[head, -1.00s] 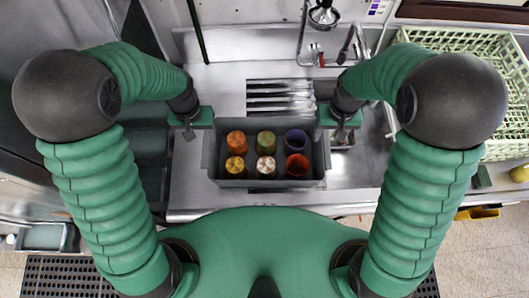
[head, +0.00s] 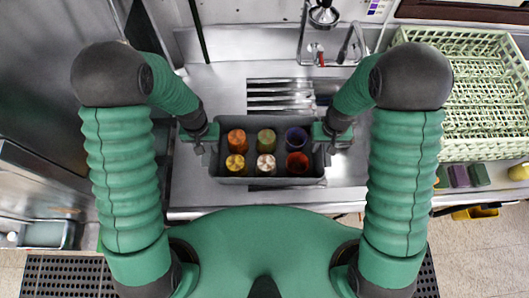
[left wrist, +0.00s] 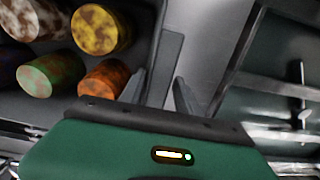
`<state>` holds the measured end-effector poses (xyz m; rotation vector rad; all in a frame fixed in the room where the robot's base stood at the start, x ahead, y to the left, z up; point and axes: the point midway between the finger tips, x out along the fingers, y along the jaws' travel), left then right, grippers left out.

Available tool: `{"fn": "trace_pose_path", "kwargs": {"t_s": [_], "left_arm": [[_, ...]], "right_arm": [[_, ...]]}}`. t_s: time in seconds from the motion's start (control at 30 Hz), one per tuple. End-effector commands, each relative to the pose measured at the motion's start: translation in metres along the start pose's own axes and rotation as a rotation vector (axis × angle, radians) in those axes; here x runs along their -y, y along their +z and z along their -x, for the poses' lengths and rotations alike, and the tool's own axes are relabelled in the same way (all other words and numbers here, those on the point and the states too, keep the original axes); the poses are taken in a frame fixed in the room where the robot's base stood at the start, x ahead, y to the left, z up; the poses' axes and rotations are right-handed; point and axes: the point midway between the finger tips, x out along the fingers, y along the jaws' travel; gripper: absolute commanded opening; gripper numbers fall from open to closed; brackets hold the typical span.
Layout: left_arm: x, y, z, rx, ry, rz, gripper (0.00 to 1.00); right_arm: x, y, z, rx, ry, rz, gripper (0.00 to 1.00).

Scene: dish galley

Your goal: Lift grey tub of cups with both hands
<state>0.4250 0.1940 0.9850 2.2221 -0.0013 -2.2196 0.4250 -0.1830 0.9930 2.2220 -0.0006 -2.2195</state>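The grey tub (head: 262,182) sits on the steel counter in the head view. It holds several cups in two rows: orange, green and purple behind, yellow, pale brown-white and red in front. My left gripper (head: 207,151) is at the tub's left end. In the left wrist view its two fingers (left wrist: 157,85) are apart, with a grey ledge of the tub (left wrist: 170,58) between or just beyond their tips; contact is unclear. My right gripper (head: 329,148) is at the tub's right end; its finger gap is too small to read.
A slotted steel drain (head: 280,97) and a faucet (head: 318,55) lie behind the tub. A pale green dish rack (head: 470,90) stands at the right, with sponges (head: 459,176) in front of it. Bare counter (head: 190,195) shows at left.

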Motion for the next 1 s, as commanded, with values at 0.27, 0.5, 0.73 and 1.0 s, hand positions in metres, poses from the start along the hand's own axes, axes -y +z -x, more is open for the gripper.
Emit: {"fn": "trace_pose_path", "kwargs": {"t_s": [0.27,0.5,0.73,1.0], "left_arm": [[-0.0005,-0.0002,0.0000,0.000,0.000,-0.001,0.00],[-0.0001,0.0001,-0.0001,0.000,0.000,-0.001,0.00],[0.0002,0.0002,0.0000,0.000,-0.001,-0.001,0.00],[0.0004,0.0003,-0.0001,0.001,-0.001,-0.001,0.00]], "right_arm": [[-0.0005,0.0001,-0.0004,0.000,0.000,-0.001,0.00],[-0.0003,0.0005,-0.0005,0.001,0.001,-0.001,0.00],[0.0000,0.0008,-0.0007,0.001,0.000,-0.001,0.00],[0.0003,0.0011,-0.0009,0.002,0.000,-0.001,0.00]]}}
